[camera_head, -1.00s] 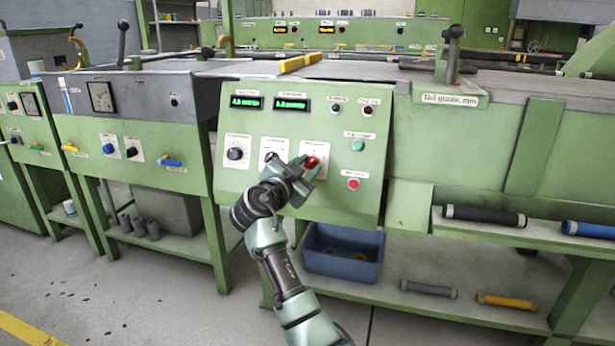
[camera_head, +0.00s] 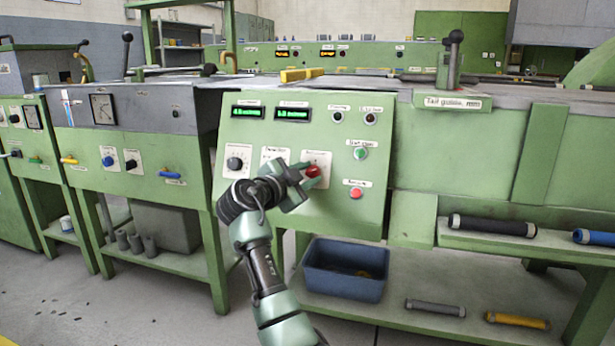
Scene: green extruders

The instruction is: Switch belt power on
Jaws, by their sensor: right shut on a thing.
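A sloped green control panel (camera_head: 225,199) stands in the middle of the head view. A red knob (camera_head: 313,171) sits on a white plate at the panel's middle right. My right gripper (camera_head: 309,177) reaches it from the lower left and is shut on it; the fingers partly cover the knob and its label. A black knob (camera_head: 236,163) is to the left, and another knob between them is hidden behind my gripper. A green button (camera_head: 360,153) and a red button (camera_head: 356,192) are to the right. Two green displays (camera_head: 248,112) are lit above. My left gripper is out of view.
A blue bin (camera_head: 346,272) stands on the lower shelf under the panel. A grey roll (camera_head: 435,307) and a yellow roll (camera_head: 517,320) lie to its right. A green cabinet (camera_head: 130,180) with knobs and valve handles stands on the left.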

